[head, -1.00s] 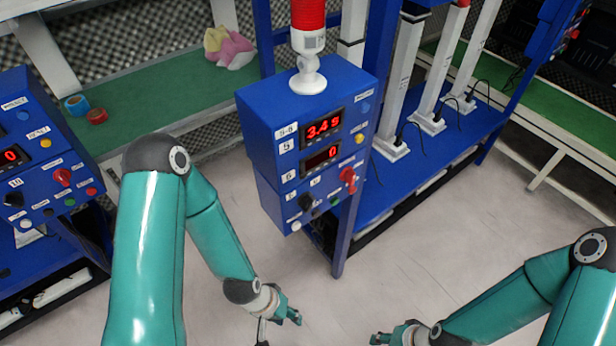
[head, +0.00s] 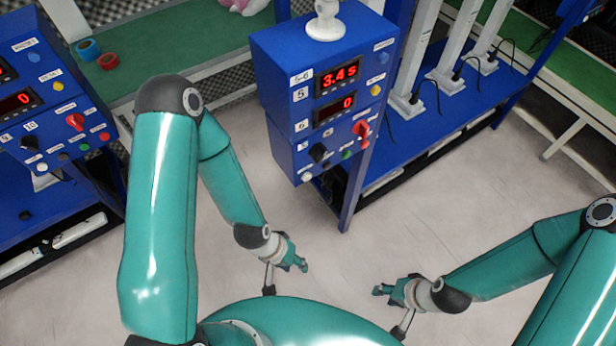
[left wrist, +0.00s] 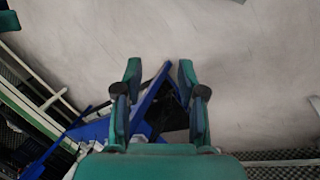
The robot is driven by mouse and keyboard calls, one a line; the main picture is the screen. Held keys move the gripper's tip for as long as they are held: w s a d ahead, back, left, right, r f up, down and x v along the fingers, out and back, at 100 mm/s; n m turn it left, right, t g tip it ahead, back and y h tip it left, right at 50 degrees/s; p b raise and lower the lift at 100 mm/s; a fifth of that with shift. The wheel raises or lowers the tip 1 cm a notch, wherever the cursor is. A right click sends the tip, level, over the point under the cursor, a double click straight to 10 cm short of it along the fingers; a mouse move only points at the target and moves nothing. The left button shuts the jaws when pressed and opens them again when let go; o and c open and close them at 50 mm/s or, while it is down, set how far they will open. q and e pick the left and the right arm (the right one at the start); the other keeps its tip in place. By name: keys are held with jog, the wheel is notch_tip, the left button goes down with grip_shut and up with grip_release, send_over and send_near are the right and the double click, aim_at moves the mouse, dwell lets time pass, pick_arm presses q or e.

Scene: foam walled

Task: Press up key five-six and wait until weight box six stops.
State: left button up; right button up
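The blue control box labelled 5-6 (head: 318,95) stands right of centre in the head view. Its upper display (head: 337,78) shows about 3.4, the last digit unclear; the lower display (head: 335,110) shows 0. Below are a black knob (head: 318,153), a red switch (head: 361,130), a green button (head: 346,155) and a white button (head: 307,177). I cannot read which is the up key. I cannot identify weight box six. My left gripper (head: 301,264) is below the box, apart from it; its fingers are spread and empty in the left wrist view (left wrist: 160,78). My right gripper (head: 380,290) is lower right; its opening is unclear.
Another blue control box (head: 45,115) stands at the left. White posts (head: 425,50) rise from a blue frame at the right. Blue and red rolls (head: 88,50) lie on a green bench. Pale open floor (head: 420,220) lies between the frames.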

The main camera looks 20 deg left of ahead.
pick_arm(q)
grip_shut()
dwell(1.3)
